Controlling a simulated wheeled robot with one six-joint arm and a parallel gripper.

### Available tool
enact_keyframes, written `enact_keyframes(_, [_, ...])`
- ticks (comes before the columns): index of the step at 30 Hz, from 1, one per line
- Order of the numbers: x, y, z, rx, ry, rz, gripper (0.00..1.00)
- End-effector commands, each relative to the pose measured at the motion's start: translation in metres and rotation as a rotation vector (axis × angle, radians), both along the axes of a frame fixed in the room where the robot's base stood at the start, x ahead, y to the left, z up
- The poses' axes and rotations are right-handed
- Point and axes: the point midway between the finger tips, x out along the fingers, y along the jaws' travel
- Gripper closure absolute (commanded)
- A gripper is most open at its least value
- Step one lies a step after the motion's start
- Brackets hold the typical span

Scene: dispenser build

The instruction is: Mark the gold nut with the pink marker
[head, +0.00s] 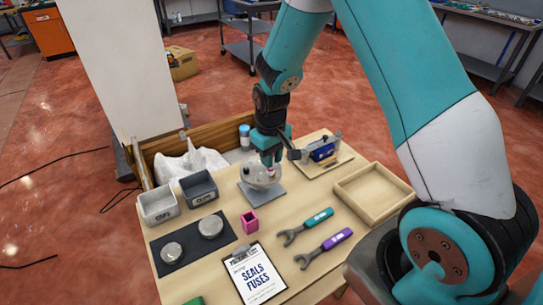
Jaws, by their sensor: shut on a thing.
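My gripper (269,155) points down over a clear round dispenser (250,178) on a grey base, near the middle back of the table. It is shut on a slim object with a pink end, which looks like the pink marker (270,170). The marker's lower end overlaps the dispenser in the picture; I cannot tell whether it touches anything. I cannot make out the gold nut; the contents of the dispenser are too small and partly hidden by the gripper. A square pink holder (249,222) stands in front of the dispenser and looks empty.
Two bins, light grey (159,206) and dark grey (199,189), stand at left. A black mat (175,262) bears two round metal pieces. A clipboard (256,275), teal wrench (305,227) and purple wrench (324,248) lie in front. An empty wooden tray (371,193) and blue vise (321,151) are at right.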

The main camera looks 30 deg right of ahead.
Motion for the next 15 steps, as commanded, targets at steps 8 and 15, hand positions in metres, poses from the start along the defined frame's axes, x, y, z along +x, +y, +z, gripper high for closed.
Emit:
enact_keyframes(8, [0.0003, -0.0001, -0.0012, 0.0, -0.001, 0.0, 0.97])
enact_keyframes(15, [0.0004, -0.0001, -0.0049, 0.0, -0.001, 0.0, 0.97])
